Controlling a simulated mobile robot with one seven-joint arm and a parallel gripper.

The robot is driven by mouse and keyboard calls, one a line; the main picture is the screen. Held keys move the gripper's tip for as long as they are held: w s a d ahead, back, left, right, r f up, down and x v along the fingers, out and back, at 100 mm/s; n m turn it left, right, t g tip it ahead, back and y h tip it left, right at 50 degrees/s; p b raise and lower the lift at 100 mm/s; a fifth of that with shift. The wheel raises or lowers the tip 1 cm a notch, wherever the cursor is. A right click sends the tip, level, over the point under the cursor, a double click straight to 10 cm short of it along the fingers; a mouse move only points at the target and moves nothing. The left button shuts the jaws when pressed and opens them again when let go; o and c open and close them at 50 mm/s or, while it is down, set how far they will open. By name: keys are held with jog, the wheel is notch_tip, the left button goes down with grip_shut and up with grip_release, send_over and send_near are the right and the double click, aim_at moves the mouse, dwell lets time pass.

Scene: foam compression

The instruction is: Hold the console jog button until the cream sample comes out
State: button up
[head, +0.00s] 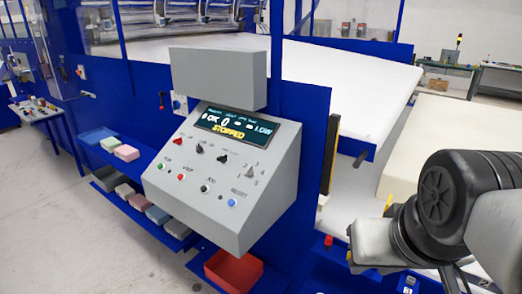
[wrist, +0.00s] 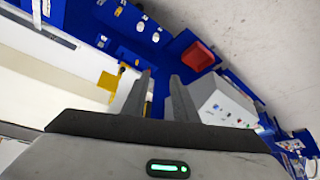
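The grey slanted console (head: 275,150) stands in the middle of the head view, its display reading STOPPED. Its lower row has green, red, black and blue buttons; the black button (head: 205,188) seems to be labelled JOG, in tiny print. A large cream foam block (head: 430,145) lies at the right, partly hidden by my arm; I cannot tell whether it is the cream sample. My gripper (wrist: 161,76) shows in the wrist view, its two fingers apart and nothing between them. The console (wrist: 222,106) is beyond the right finger there, apart from it.
A red bin (head: 233,270) sits below the console; it also shows in the wrist view (wrist: 198,56). Blue shelves at the left hold several coloured foam blocks (head: 126,152). A white slab (head: 340,88) lies behind the console. Grey floor is clear at the lower left.

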grip_shut()
dwell(1.6)
